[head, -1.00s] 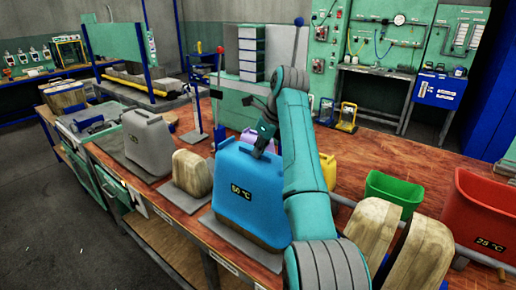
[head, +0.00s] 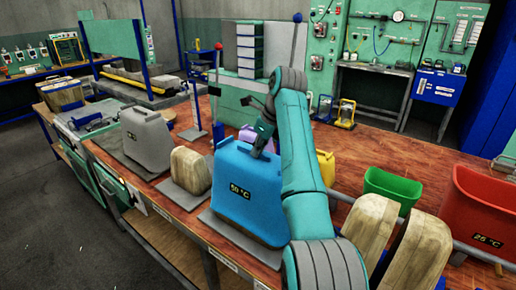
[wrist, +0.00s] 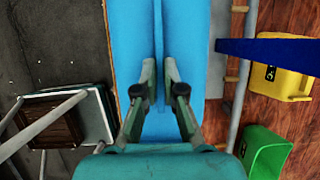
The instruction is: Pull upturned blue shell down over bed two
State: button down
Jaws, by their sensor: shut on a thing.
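The blue shell (head: 245,190), marked 50 °C, stands opening-down on a grey plate (head: 222,236) on the bench. In the wrist view my gripper's two fingers (wrist: 160,72) close on a raised blue ridge of the shell (wrist: 200,45).
A bare wooden bed (head: 191,172) and a grey shell (head: 147,142) stand to the left. More wooden beds (head: 418,252), a green bin (head: 390,188) and a red bin (head: 482,215) stand to the right. A yellow container (head: 326,168) is behind my arm.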

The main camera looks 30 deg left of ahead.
jog(key=shift+f, duration=0.1)
jog(key=c, duration=1.2)
grip_release()
jog(key=v, duration=1.2)
